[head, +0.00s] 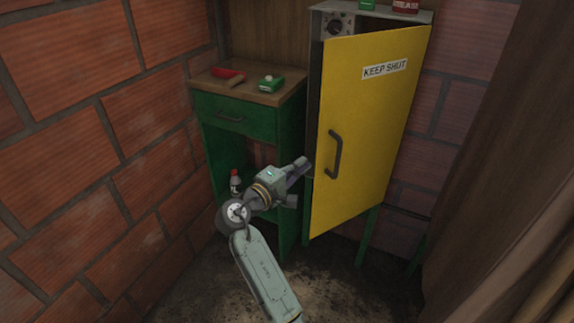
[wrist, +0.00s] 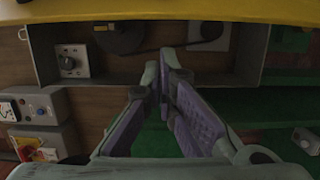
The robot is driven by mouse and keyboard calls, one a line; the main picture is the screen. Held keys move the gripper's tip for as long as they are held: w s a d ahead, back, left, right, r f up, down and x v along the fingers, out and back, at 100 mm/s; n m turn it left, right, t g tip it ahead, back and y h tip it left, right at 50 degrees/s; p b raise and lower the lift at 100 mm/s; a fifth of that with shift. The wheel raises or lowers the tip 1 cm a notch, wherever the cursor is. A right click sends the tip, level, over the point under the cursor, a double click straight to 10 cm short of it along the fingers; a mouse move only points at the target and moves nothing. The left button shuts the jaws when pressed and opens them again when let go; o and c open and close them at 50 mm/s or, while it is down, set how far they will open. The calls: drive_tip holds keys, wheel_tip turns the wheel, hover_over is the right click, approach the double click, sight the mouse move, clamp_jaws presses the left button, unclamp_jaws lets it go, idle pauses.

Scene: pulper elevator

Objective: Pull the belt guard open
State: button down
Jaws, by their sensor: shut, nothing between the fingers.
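The belt guard is a yellow door (head: 366,120) marked KEEP SHUT, with a dark bar handle (head: 335,155). It stands ajar on a grey cabinet (head: 314,80), with a gap along its left edge. In the wrist view the yellow guard (wrist: 170,10) crosses the top, and the open housing (wrist: 100,75) shows a dark pulley (wrist: 120,38) and belt. My gripper (head: 303,164) is shut and empty, near the guard's left edge and left of the handle. In the wrist view its fingertips (wrist: 166,68) point towards the gap. I cannot tell whether they touch the guard.
A green drawer cabinet (head: 247,118) stands left of the guard, with a red object (head: 229,76) and a green box (head: 271,83) on top. A bottle (head: 235,182) is below. Brick wall bounds the left; a brown curtain (head: 500,180) hangs right. Floor in front is open.

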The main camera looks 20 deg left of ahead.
drive_tip(key=shift+s+d, duration=0.8)
drive_tip(key=shift+d, duration=0.25)
